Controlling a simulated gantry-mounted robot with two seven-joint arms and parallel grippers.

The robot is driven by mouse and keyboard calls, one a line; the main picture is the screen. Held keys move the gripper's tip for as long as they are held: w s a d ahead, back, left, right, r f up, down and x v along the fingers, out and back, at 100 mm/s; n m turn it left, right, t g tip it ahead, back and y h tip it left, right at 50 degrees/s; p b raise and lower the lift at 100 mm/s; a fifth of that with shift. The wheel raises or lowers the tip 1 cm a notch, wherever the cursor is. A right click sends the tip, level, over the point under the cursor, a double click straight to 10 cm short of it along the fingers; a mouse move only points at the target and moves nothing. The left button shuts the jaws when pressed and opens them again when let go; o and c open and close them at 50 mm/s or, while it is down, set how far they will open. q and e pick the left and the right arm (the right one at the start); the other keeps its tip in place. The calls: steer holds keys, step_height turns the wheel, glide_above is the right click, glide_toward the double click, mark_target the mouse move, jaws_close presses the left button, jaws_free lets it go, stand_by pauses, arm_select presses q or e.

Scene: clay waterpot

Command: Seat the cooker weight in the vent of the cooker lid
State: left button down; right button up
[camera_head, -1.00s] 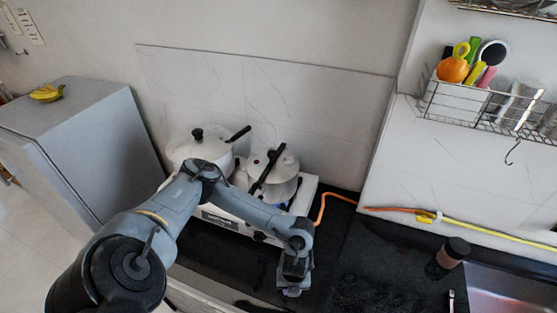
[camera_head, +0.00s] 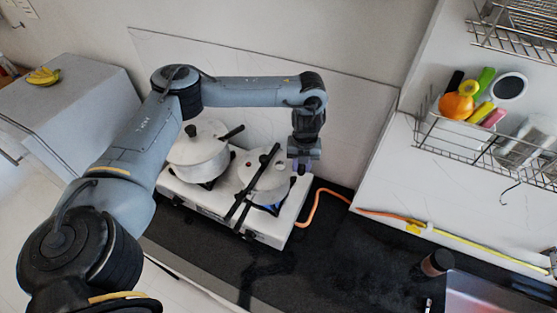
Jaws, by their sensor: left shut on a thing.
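The cooker (camera_head: 262,185) stands on the right burner of the stove. Its pale lid (camera_head: 255,165) is on, with a long black handle (camera_head: 240,207) reaching toward the front. The vent is too small to make out surely. My left gripper (camera_head: 303,167) points down just right of the lid, apart from it in the picture. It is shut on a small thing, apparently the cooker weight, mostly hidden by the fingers. My right gripper is not in view.
A white lidded pot (camera_head: 199,160) with a black knob stands on the left burner of the white stove (camera_head: 215,203). An orange gas hose (camera_head: 318,199) runs right from the stove. A dark jar (camera_head: 436,263) stands on the black counter (camera_head: 340,260), whose middle is clear.

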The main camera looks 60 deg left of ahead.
arm_select(q)
steer(key=shift+w+r, duration=0.35)
steer(key=shift+r, duration=0.35)
steer(key=shift+w+a+r, duration=0.1)
steer(key=shift+a, duration=0.15)
steer(key=a+f, duration=0.2)
steer(key=a, duration=0.1)
steer(key=s+a+f+b, duration=0.1)
steer(key=a, duration=0.2)
steer(key=a+f+b, duration=0.1)
steer(key=a+f, duration=0.1)
steer(key=a, duration=0.1)
steer(key=shift+s+a+f, duration=0.3)
steer(key=shift+s+a, duration=0.05)
steer(key=shift+s, duration=0.05)
steer(key=shift+s+a+f, duration=0.1)
steer(key=shift+a+f, duration=0.25)
steer(key=shift+a, duration=0.2)
steer(key=shift+a+f+p, duration=0.1)
steer(key=shift+f+p, duration=0.2)
steer(key=shift+f, duration=1.75)
steer(key=shift+f, duration=0.1)
steer(key=c, duration=1.1)
jaws_free()
